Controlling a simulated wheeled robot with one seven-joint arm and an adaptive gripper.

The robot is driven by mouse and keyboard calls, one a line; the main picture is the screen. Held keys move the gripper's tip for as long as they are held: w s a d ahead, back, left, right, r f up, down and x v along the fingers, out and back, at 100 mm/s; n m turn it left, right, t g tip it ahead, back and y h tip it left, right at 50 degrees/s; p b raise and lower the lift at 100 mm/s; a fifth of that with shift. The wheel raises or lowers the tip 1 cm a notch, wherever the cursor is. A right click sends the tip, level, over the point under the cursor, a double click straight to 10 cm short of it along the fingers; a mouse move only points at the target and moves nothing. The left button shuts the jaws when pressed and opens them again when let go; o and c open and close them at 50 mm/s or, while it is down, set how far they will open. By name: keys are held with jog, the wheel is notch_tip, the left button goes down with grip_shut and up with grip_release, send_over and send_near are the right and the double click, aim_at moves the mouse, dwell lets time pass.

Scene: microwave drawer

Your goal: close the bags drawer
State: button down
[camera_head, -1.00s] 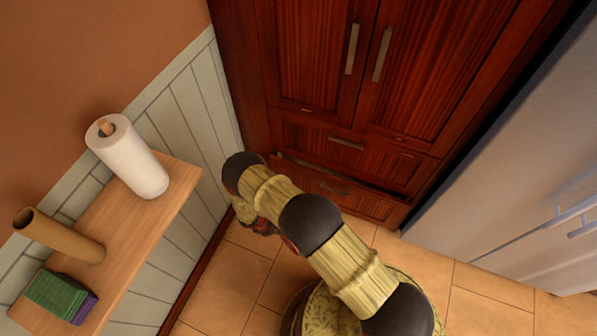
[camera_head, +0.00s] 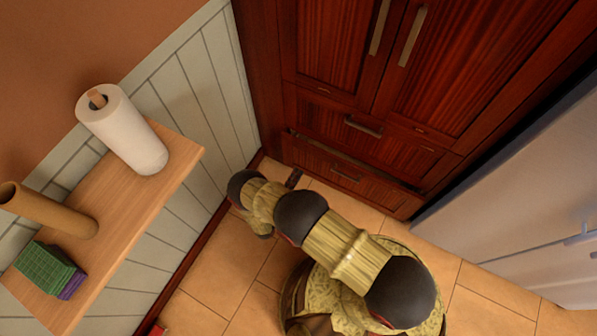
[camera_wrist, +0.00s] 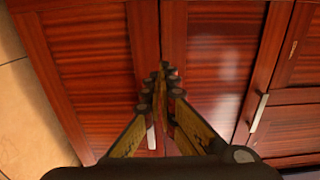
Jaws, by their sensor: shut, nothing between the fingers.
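The lowest drawer (camera_head: 372,187) of the red-brown cabinet has a metal handle and a dark gap along its top, so it looks slightly open. I cannot read any label that names it as the bags drawer. A drawer above it (camera_head: 400,150) looks flush. My gripper (camera_wrist: 163,72) is shut and empty in the wrist view, its fingertips together in front of wood panels. In the head view my arm reaches toward the lower left of the cabinet. The fingertips' distance to the wood is unclear.
Two tall cabinet doors (camera_head: 335,50) are above. A grey fridge (camera_head: 510,190) stands at the right. A wooden shelf (camera_head: 135,205) on the left carries a paper roll (camera_head: 125,130), a cardboard tube (camera_head: 50,210) and sponges (camera_head: 48,268). Tiled floor (camera_head: 205,265) is open in front.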

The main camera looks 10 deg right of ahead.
aim_at(313, 149)
jog(key=b+x, duration=0.3)
jog(key=x, duration=0.7)
jog(key=shift+w+d+f, duration=0.1)
jog(key=shift+d+f, duration=0.05)
jog(key=shift+d, duration=0.05)
jog(key=shift+w+d, duration=0.3)
jog(key=shift+w, duration=0.2)
jog(key=shift+w+d, duration=0.1)
jog(key=shift+x, duration=1.2)
jog(key=p+v, duration=0.2)
jog(key=v, duration=1.2)
jog(key=shift+p, duration=0.3)
